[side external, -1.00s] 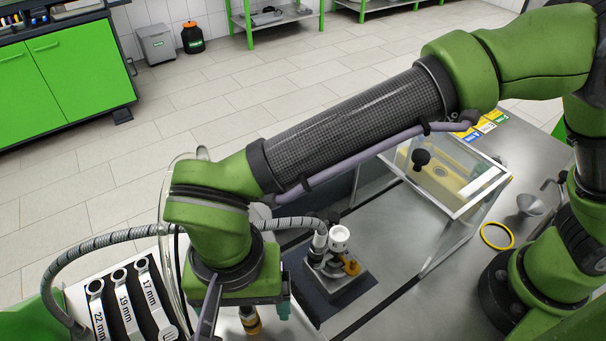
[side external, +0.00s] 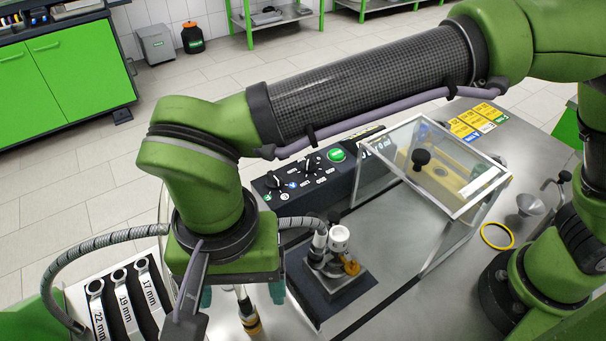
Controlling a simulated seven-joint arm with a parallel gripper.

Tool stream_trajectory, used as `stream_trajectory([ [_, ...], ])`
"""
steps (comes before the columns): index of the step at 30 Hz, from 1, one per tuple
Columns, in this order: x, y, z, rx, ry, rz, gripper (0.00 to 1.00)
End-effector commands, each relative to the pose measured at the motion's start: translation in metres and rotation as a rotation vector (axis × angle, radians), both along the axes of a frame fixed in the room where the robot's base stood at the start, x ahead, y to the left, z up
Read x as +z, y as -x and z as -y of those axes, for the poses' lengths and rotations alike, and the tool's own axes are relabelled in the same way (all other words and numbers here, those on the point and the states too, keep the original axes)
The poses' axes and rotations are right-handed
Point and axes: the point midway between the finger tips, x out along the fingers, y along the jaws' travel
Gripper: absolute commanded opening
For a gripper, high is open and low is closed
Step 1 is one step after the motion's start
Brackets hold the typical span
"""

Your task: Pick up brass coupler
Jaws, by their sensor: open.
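A brass-coloured fitting (side external: 251,326), which looks like the brass coupler, shows low in the view with a pale stem above it. My gripper (side external: 242,294) is directly above and around the stem in the picture. Its teal fingers are spread apart, one on each side, and appear empty. The gripper body hides the top of the stem. Whether the fingers are level with the fitting, I cannot tell.
A pump unit (side external: 335,262) with a white cap stands on a dark plate to the right. A grey hose (side external: 100,241) loops past my wrist. A wrench tray (side external: 78,299) is at left. A clear guard (side external: 470,205) and a control panel (side external: 300,185) stand behind.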

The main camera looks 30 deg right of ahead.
Motion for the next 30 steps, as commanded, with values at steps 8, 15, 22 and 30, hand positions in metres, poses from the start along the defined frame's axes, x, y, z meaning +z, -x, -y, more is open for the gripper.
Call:
stream_trajectory([
  [8, 0.0, 0.0, 0.0, 0.0, 0.0, 0.0, 0.54],
  [15, 0.027, -0.006, -0.008, 0.019, -0.03, 0.028, 0.54],
  [22, 0.095, -0.007, -0.003, 0.206, -0.016, 0.022, 0.54],
  [30, 0.066, -0.003, 0.003, 0.264, 0.006, -0.004, 0.54],
])
